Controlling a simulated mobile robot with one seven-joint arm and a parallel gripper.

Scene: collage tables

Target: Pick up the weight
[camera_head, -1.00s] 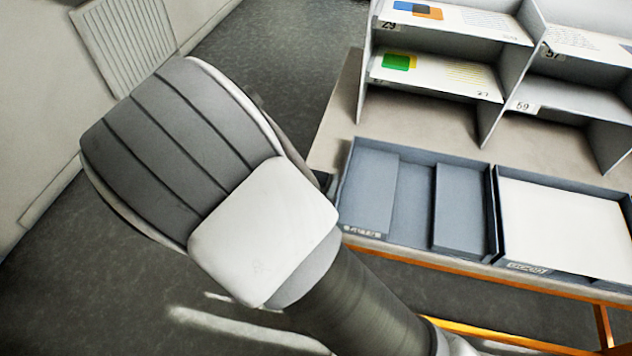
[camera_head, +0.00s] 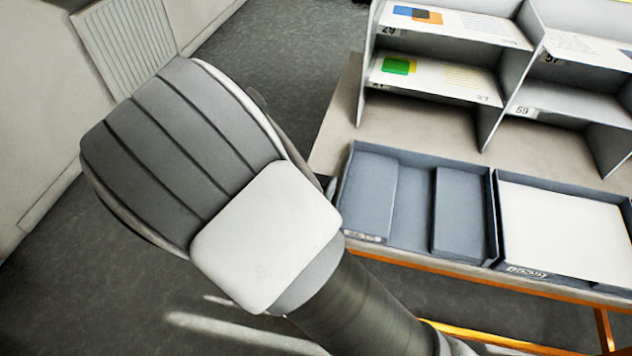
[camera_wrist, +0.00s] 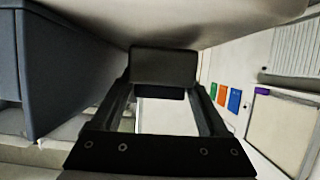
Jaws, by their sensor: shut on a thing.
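The weight (camera_wrist: 163,64) shows in the wrist view as a dark grey block with a flat face, at the far end of my fingers. My gripper (camera_wrist: 163,88) is shut on it, with one dark finger at each side. The block appears clear of any surface just beneath it, though its far side is hidden. In the camera_head view my own arm fills the left and middle, and neither my gripper nor the weight can be seen there.
A blue-grey tray (camera_head: 415,210) with raised panels inside stands on the table (camera_head: 440,128). Beside it is a tray (camera_head: 497,215) holding white sheets. A grey shelf unit (camera_head: 512,68) with numbered compartments stands behind. Open floor (camera_head: 285,60) lies left of the table.

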